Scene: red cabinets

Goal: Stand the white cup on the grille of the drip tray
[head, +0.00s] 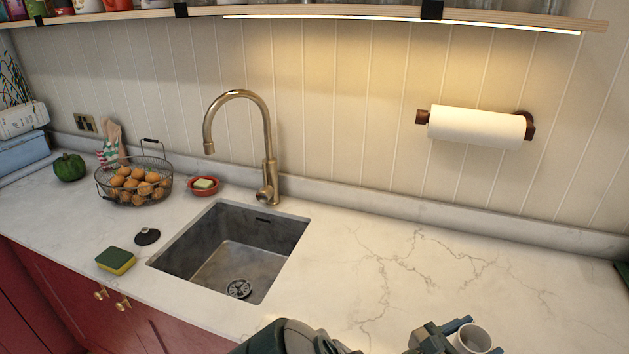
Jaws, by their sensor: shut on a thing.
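The white cup (475,338) is at the bottom edge of the head view, right of centre, with its round open mouth showing. My gripper (465,337) is shut on the cup, with its blue-grey fingers at the cup's sides. The lower part of the cup is cut off by the picture edge, and I cannot tell how high it is above the counter. No drip tray or grille shows in this view.
A sink (232,250) with a brass tap (268,150) lies left of centre. A sponge (116,260), black stopper (147,236), egg basket (135,182) and soap dish (204,186) stand around it. The marble counter (400,240) right of the sink is clear. A paper roll (476,127) hangs on the wall.

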